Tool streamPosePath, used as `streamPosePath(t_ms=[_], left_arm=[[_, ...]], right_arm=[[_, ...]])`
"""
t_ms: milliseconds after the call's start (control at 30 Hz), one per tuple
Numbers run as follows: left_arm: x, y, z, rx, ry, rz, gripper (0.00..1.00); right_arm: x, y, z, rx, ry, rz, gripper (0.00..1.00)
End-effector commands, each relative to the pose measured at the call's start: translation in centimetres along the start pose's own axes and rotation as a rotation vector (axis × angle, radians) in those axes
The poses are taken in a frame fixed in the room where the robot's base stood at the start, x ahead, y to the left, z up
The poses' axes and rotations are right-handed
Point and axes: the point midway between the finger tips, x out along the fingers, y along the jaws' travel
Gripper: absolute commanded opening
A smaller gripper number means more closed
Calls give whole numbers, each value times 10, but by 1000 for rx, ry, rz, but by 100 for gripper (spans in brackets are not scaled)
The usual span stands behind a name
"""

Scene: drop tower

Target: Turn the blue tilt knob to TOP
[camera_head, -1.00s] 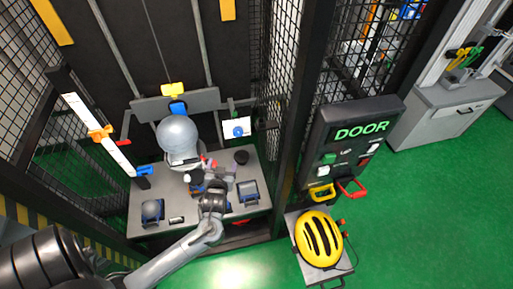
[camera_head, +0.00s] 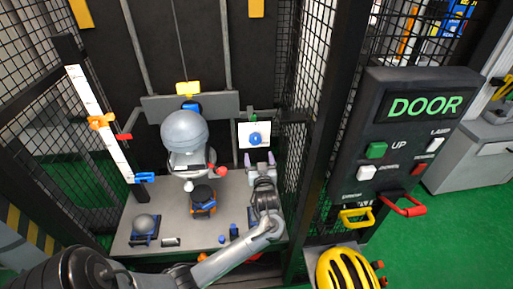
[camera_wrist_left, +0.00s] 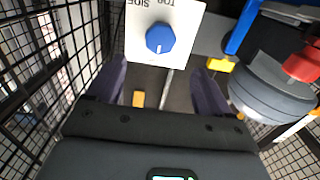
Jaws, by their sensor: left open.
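The blue tilt knob (camera_head: 256,138) sits on a white plate (camera_head: 244,130) at the back right of the drop tower. In the left wrist view, the knob (camera_wrist_left: 160,39) is close ahead, with a small pale mark on its face. The plate (camera_wrist_left: 140,52) shows the words SIDE and TOP upside down above the knob. My left gripper (camera_head: 260,158) is open and empty, just below and in front of the plate. In the left wrist view, its fingers (camera_wrist_left: 160,72) stand apart on either side below the knob, not touching it. My right gripper is out of view.
A grey ball-like head (camera_head: 184,130) stands left of my gripper, above the grey bench (camera_head: 160,205). Mesh walls (camera_head: 305,70) flank the tower. The door panel (camera_head: 420,135) and a yellow helmet (camera_head: 345,270) are at the right.

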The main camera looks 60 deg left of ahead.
Motion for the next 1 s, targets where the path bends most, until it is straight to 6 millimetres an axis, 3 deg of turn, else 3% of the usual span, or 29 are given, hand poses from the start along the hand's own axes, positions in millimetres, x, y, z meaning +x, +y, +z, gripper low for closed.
streamPosePath(t_ms=[600,1000], left_arm=[[87,0,0,0,2,0,81],[103,0,-1,-2,0,1,81]], right_arm=[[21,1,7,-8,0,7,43],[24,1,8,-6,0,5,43]])
